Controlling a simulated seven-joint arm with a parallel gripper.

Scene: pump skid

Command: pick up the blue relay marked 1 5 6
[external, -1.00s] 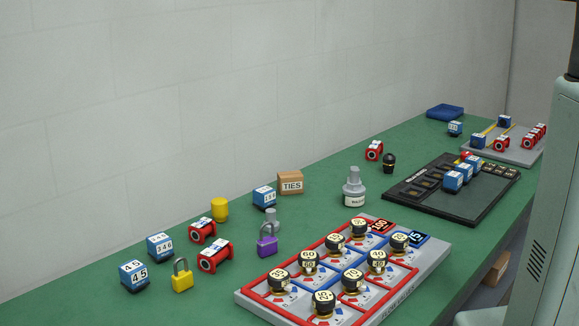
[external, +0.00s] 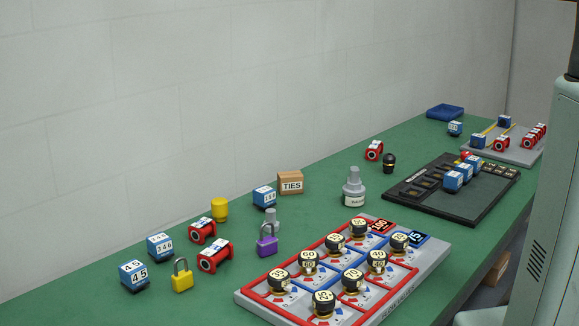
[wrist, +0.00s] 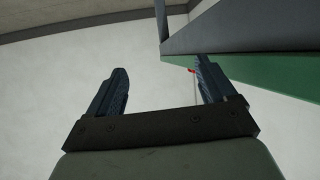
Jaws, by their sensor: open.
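A blue relay (external: 264,197) with a white label stands on the green bench near the wall, left of a box marked TIES. Its label is small and seems to read 1 5 6. Other blue relays stand at the front left, one marked 3 4 6 (external: 160,247) and one marked 4 5 (external: 134,275). My gripper (wrist: 160,68) shows only in the wrist view, with its two dark fingers apart and nothing between them. No relay can be seen in that view, and my gripper is outside the external view.
The TIES box (external: 290,183), a purple padlock (external: 267,245), a yellow cap (external: 220,209) and red parts (external: 202,230) stand around the relay. A grey panel with several knobs (external: 430,262) is at the front. Behind it lies a black rack (external: 480,208). The wrist view shows a bench edge (wrist: 270,95).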

